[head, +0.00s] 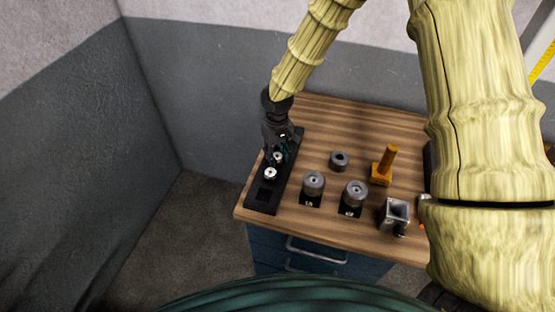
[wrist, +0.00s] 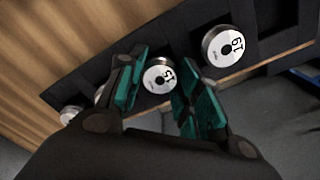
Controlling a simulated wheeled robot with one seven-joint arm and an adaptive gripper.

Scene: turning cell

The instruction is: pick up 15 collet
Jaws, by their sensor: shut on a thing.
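The 15 collet (wrist: 160,77) is a round, pale-faced metal piece with a dark centre hole and the number 15, in the middle of the wrist view. My gripper (wrist: 159,85) has its teal fingers on either side of it and is shut on it. The collet appears to be still at the black rack; I cannot tell whether it is clear of its seat. In the head view my gripper (head: 279,146) is over the rack (head: 262,208) at the table's left edge, and it hides the held collet there.
A 19 collet (wrist: 228,45) sits close to the right finger in the wrist view, and another collet (wrist: 70,115) at left. The wooden table (head: 320,222) also bears a grey ring (head: 339,161), grey cylinders (head: 313,184), an orange tool (head: 384,165) and a square metal block (head: 394,214).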

